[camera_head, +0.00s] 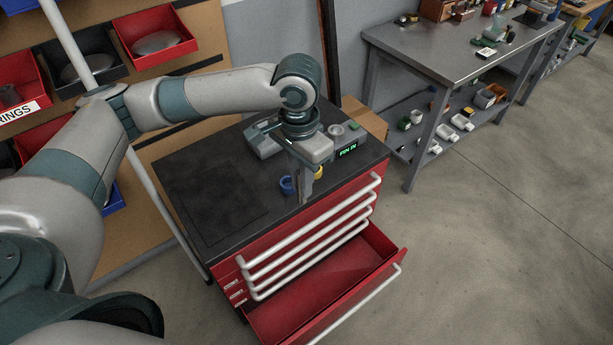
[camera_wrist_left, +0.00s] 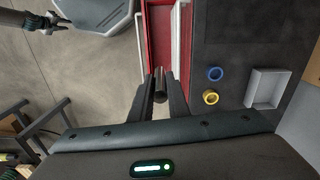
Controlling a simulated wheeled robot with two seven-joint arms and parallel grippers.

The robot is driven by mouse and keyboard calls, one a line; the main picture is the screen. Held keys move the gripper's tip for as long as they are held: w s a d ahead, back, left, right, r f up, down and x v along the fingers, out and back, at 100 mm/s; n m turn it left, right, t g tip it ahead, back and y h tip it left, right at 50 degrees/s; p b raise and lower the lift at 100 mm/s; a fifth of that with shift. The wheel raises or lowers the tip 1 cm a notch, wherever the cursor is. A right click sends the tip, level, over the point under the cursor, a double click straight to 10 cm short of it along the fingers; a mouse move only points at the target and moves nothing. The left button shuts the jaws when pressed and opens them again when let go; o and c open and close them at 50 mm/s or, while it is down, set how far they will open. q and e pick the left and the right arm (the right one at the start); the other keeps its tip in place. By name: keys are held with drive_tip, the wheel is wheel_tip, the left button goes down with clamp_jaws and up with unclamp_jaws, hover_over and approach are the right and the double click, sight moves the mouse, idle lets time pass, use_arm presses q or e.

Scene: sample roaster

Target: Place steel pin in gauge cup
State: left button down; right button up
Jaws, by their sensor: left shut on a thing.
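My left gripper (camera_head: 304,190) points down over the front edge of the red cabinet's black top. In the left wrist view, my left gripper (camera_wrist_left: 160,84) is shut on a dark steel pin (camera_wrist_left: 159,80) that shows between its fingers. A blue ring-shaped cup (camera_head: 287,185) and a yellow one (camera_head: 319,173) stand on the top beside the fingers; they also show in the left wrist view, blue (camera_wrist_left: 215,74) and yellow (camera_wrist_left: 210,97). A grey gauge unit (camera_head: 347,141) with round cups and a green display stands behind. What looks like my right gripper (camera_wrist_left: 42,21) is small at upper left.
The red cabinet's bottom drawer (camera_head: 335,290) is pulled out at the front. The left part of the black top (camera_head: 205,195) is clear. A pale square tray (camera_wrist_left: 266,88) lies beyond the cups. Wall bins (camera_head: 152,38) stand at left, a steel bench (camera_head: 450,55) at right.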

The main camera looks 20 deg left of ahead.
use_arm(q)
drive_tip(key=s+n, duration=0.1)
drive_tip(key=s+r+n, duration=0.1)
drive_tip(key=n, duration=0.1)
drive_tip(key=s+r+n, duration=0.1)
drive_tip(key=n, duration=0.1)
drive_tip(key=shift+s+a+r, duration=0.1)
drive_tip(key=shift+s+a, duration=0.15)
drive_tip(key=shift+s, duration=0.05)
